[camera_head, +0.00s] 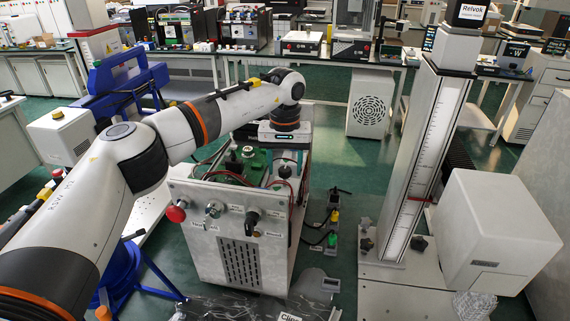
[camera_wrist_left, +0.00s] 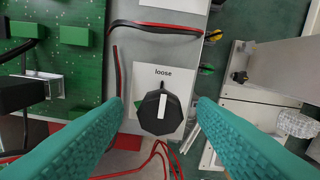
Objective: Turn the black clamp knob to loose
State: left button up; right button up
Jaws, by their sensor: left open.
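In the left wrist view the black clamp knob (camera_wrist_left: 152,120) is an eight-sided knob on a white plate. Its white mark points up in the picture, toward the printed word "loose" (camera_wrist_left: 163,73). My left gripper (camera_wrist_left: 160,102) is open, with one teal finger on each side of the knob and visible gaps between. In the head view my left gripper (camera_head: 285,142) is over the top of the white cabinet (camera_head: 235,250). A small dark knob (camera_head: 285,171) below it looks like the clamp knob, though its mark is too small to read. My right gripper is out of view.
A green board (camera_wrist_left: 62,60) and red and black wires (camera_wrist_left: 150,28) lie near the knob. The cabinet front carries a red button (camera_head: 176,214) and a black selector (camera_head: 252,217). A tall lift column (camera_head: 420,165) and a white box (camera_head: 500,230) stand at the right.

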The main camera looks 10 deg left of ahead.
aim_at(285, 168)
pick_arm(q)
jog(key=shift+r, duration=0.5)
notch_tip(285, 168, up, 11)
jog(key=b, duration=0.1)
jog(key=shift+b, duration=0.4)
